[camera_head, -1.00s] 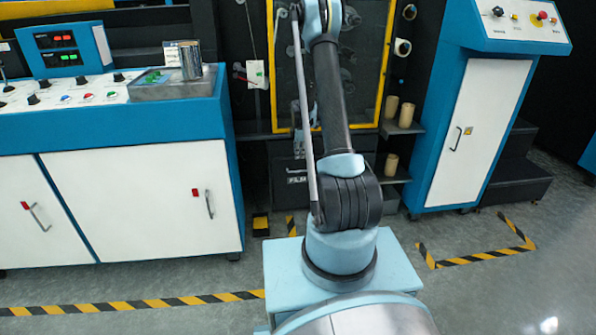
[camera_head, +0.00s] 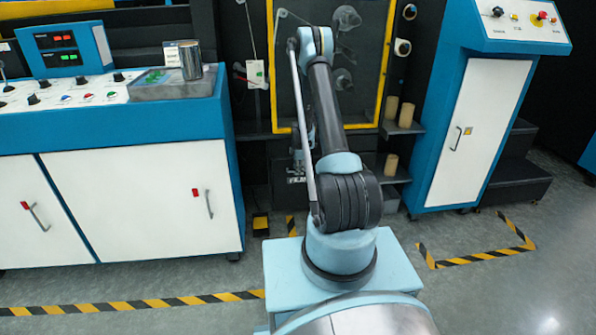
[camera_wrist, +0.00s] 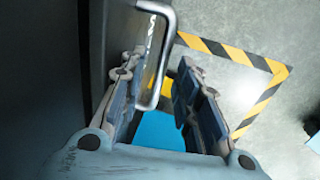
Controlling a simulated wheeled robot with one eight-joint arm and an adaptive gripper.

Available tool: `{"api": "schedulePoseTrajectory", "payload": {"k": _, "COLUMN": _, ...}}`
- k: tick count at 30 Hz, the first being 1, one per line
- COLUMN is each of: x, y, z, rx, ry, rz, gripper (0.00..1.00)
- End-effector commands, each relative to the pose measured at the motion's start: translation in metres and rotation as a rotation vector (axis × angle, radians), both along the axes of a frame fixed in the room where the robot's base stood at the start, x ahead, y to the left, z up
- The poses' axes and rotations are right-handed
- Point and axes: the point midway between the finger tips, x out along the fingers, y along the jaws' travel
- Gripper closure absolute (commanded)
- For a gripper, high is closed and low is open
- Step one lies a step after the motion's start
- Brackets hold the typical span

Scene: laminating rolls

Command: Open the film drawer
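The film drawer (camera_head: 296,180) is a dark front with a white label, low in the machine behind my arm. My arm hides much of it in the head view. In the wrist view its dark front (camera_wrist: 98,40) runs along the left, with a bright metal bar handle (camera_wrist: 163,55) standing out from it. My gripper (camera_wrist: 158,75) is open, with one finger on each side of the handle in the picture. The left finger is on the drawer-front side. I cannot tell whether either finger touches the handle. In the head view the gripper is mostly hidden behind my arm.
A blue and white control cabinet (camera_head: 140,195) stands left, and another cabinet (camera_head: 470,135) stands right. Shelves with tan rolls (camera_head: 391,164) are right of my arm. Yellow-black floor tape (camera_head: 480,257) marks the grey floor. A yellow-framed panel (camera_head: 379,70) is above the drawer.

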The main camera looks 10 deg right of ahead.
Motion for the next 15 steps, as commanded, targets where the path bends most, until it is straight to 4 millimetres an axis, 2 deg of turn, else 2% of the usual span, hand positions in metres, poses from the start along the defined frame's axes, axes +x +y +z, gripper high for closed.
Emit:
{"api": "schedulePoseTrajectory", "payload": {"k": 9, "x": 0.0004, "y": 0.0, "z": -0.0017, "rx": 0.0, "ry": 0.0, "rz": 0.0, "gripper": 0.7}}
{"api": "schedulePoseTrajectory", "payload": {"k": 13, "x": 0.0004, "y": 0.0, "z": -0.0016, "rx": 0.0, "ry": 0.0, "rz": 0.0, "gripper": 1.0}}
{"api": "schedulePoseTrajectory", "payload": {"k": 15, "x": 0.0004, "y": 0.0, "z": -0.0016, "rx": 0.0, "ry": 0.0, "rz": 0.0, "gripper": 1.0}}
